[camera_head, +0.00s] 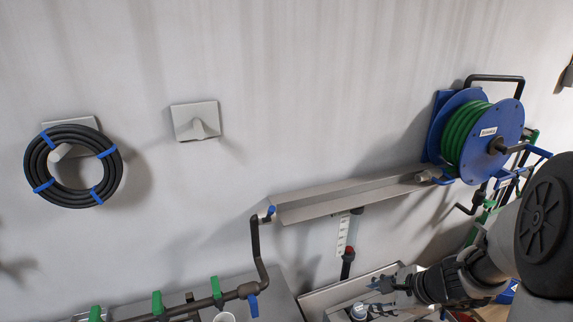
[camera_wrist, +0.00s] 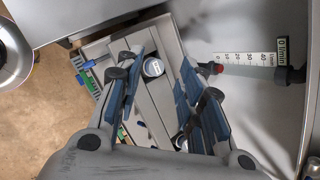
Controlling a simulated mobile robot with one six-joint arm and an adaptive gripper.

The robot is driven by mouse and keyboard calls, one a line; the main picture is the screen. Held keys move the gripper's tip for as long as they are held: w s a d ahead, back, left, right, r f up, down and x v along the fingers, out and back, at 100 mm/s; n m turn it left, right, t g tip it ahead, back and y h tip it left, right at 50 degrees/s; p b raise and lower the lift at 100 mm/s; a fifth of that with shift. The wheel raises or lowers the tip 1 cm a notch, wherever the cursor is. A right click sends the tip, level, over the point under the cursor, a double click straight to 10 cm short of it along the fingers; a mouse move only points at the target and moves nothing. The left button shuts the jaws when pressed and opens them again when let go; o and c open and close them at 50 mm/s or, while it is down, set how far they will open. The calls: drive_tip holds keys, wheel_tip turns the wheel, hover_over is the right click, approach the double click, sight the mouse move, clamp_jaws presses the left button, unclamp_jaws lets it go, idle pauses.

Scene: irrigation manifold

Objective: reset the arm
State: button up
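My gripper (camera_head: 378,285) is at the lower right of the head view, at the end of my arm, over a pale tray-like surface. In the wrist view my gripper (camera_wrist: 163,64) has its two blue-padded fingers spread apart. A small round labelled cap (camera_wrist: 153,68) shows beyond the gap, with clear space to both fingers. Nothing is visibly held. A small round pale-and-blue item (camera_head: 358,311) lies below my gripper in the head view; I cannot tell whether it is the same cap.
A scaled flow gauge (camera_head: 343,235) with a red-and-black fitting (camera_head: 348,257) hangs near my gripper. A metal shelf (camera_head: 345,196) juts from the wall above. A blue hose reel (camera_head: 478,135), a black hose coil (camera_head: 72,166) and an empty wall hook (camera_head: 196,121) are mounted higher.

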drive_tip(key=s+a+r+n+g+b, duration=0.2)
drive_tip(key=s+a+r+n, duration=0.8)
drive_tip(key=a+n, duration=0.1)
drive_tip(key=s+d+r+n+h+b, duration=0.1)
drive_tip(key=s+n+h, duration=0.3)
drive_tip(key=s+n, duration=0.5)
drive_tip(key=s+d+r, duration=0.1)
drive_tip(key=s, duration=0.2)
drive_tip(key=shift+s+d+r+t+b, duration=0.15)
drive_tip(key=shift+s+r+t+b, duration=0.1)
drive_tip(key=shift+r+t+b, duration=0.15)
